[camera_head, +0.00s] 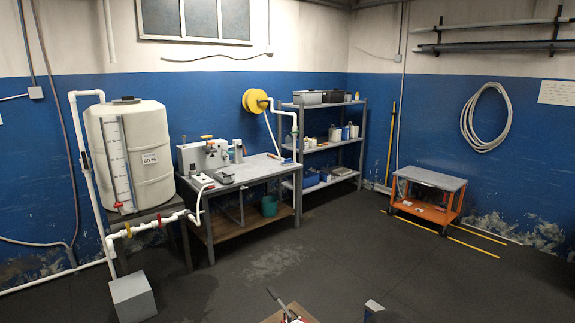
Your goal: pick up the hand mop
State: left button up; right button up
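A long yellow pole (391,142) leans upright against the blue wall, between the shelf rack and the orange cart. A pale, flat piece lies at its foot on the floor; it may be a mop head, but it is too small to tell. No other thing in view is clearly a hand mop. A small red and white item with a dark handle (280,304) sits on a brown surface at the bottom edge, partly cut off; I cannot tell what it is. Neither of my grippers can be made out in the head view.
A white tank (128,155) with pipes stands left, with a grey block (132,297) on the floor before it. A workbench (255,170), shelf rack (333,146) and orange cart (427,200) line the walls. The middle floor is clear.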

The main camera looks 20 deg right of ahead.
aim_at(286, 163)
jog(key=z, duration=1)
jog(key=i+j+u, duration=0.45)
jog(key=j, duration=0.15)
jog(key=i+j+u, duration=0.85)
jog(key=i+j, duration=0.15)
jog(key=i, duration=0.3)
jog(key=i+j, duration=0.15)
jog(key=i, duration=0.3)
jog(key=i+j, duration=0.1)
jog(key=i, duration=0.35)
jog(key=i+l+z, duration=0.25)
jog(key=i+z, duration=0.15)
jog(key=i+l+z, duration=0.1)
jog(key=i+z, duration=0.75)
jog(key=i+j+z, duration=0.25)
jog(key=i+z, duration=0.15)
jog(key=i, duration=0.15)
jog(key=i+l+z, duration=0.1)
jog(key=i+z, duration=0.2)
jog(key=i, duration=0.7)
jog(key=i+j+z, duration=0.25)
jog(key=i, duration=0.8)
jog(key=l, duration=0.15)
